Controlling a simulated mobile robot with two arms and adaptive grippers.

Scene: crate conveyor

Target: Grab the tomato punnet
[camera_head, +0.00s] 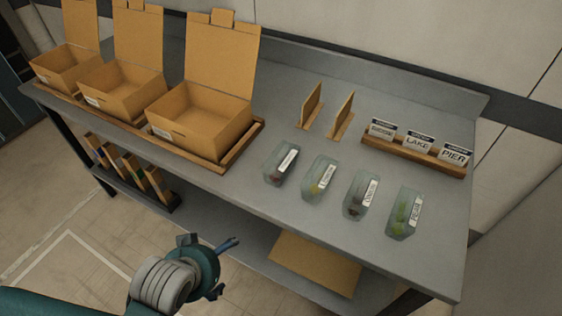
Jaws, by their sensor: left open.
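Several clear punnets with white labels stand in a slanting row on the grey table. The leftmost punnet (279,167) shows dark reddish contents and may be the tomato punnet, but its label is too small to read. Beside it are a punnet with yellow contents (318,182), a punnet with dark brownish contents (356,198) and a punnet with green contents (402,215). My left gripper (227,264) is open and empty, in front of the table's front edge, below and left of the punnets. My right gripper is out of view.
Three open cardboard boxes (200,118) stand in a wooden tray (226,155) at the left. Two upright card dividers (312,104) and a wooden rack of name cards (413,153) stand behind the punnets. A lower shelf holds a flat cardboard piece (315,265).

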